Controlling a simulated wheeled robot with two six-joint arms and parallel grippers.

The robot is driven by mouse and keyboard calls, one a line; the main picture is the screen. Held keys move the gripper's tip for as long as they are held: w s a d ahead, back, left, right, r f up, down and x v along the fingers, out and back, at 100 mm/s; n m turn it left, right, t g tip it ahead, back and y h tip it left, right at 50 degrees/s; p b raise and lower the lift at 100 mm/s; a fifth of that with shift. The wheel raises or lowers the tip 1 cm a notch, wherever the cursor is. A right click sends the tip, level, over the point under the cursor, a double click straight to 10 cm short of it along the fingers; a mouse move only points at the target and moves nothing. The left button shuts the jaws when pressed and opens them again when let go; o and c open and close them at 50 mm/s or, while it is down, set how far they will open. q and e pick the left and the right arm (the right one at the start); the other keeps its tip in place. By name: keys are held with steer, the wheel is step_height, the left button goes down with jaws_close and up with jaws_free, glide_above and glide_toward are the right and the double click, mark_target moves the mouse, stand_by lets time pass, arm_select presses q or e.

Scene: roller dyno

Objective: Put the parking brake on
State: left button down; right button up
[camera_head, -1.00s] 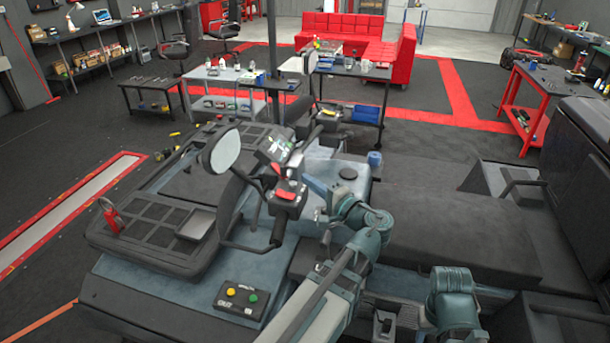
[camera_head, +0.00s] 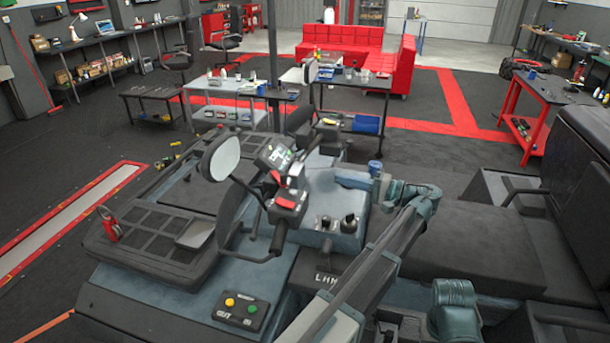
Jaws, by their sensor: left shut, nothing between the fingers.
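The dark quad-like vehicle fills the middle, with a left handlebar grip (camera_head: 278,237) and a switch block (camera_head: 289,200) with red parts. Behind the grip is a blue-grey console (camera_head: 318,238) with two dark knobs, one (camera_head: 325,222) left of the other (camera_head: 348,223). A label reading roughly "LHN" is on its near side. I cannot tell which control is the parking brake. My right gripper is out of view.
A round mirror (camera_head: 221,157) stands up left of the handlebar. A box with yellow and green buttons (camera_head: 241,307) sits at the front. A dark seat (camera_head: 465,240) lies right of my left arm.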

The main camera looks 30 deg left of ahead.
arm_select(q)
steer(key=s+a, duration=0.4)
steer(key=a, duration=0.8)
steer(key=shift+a, duration=0.25)
